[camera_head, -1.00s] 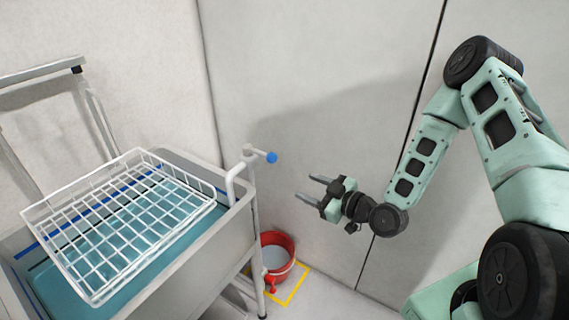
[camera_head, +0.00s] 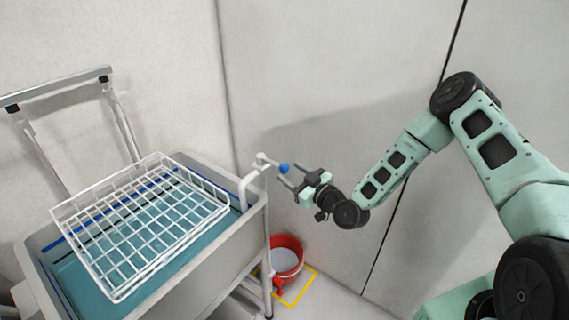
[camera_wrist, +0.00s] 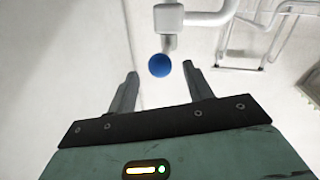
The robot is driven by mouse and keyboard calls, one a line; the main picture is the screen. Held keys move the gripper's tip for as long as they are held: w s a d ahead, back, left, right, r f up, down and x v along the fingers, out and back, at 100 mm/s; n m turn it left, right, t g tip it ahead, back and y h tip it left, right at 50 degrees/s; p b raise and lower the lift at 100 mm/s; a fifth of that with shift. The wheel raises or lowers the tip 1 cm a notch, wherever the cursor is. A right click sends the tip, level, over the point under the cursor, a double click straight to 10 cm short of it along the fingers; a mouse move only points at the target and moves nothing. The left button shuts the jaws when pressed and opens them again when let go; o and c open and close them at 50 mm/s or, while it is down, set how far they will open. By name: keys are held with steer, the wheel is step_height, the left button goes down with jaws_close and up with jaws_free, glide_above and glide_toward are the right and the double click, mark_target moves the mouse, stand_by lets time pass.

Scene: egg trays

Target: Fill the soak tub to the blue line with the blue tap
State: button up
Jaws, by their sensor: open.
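The soak tub (camera_head: 229,240) is a grey basin on a trolley at the left of the head view, with blue-green water in it. The blue line (camera_head: 50,246) runs along its inner wall; the water surface looks lower than the line. The white tap (camera_head: 246,186) stands at the tub's right corner, its spout bent over the tub, with a round blue knob (camera_head: 284,168). In the wrist view the blue knob (camera_wrist: 159,66) lies just beyond and between the fingertips. My gripper (camera_head: 287,176) is open and empty, its fingers pointing at the knob.
A white wire basket (camera_head: 119,293) sits over the tub. A red bucket (camera_head: 298,246) stands on the floor inside a yellow square (camera_head: 306,284), below the tap. The wall (camera_head: 340,60) is close behind my gripper.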

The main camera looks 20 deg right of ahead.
mark_target(284, 167)
steer(key=shift+p+x, duration=0.4)
steer(key=shift+x, duration=1.6)
jaws_close()
steer(key=shift+s+a+m+t+h+b, duration=0.15)
steer(key=shift+s+a+m+t+h, duration=0.1)
steer(key=shift+a+m+h, duration=0.5)
steer(key=shift+s+a+m+t+h+b, duration=0.15)
steer(key=shift+m+h, duration=0.3)
steer(key=shift+h, duration=0.6)
steer(key=shift+s+a+m+t+h+b, duration=0.15)
steer(key=shift+s+a+m+t+h, duration=0.2)
steer(key=shift+m+h, duration=0.4)
steer(key=shift+w, duration=0.1)
jaws_free()
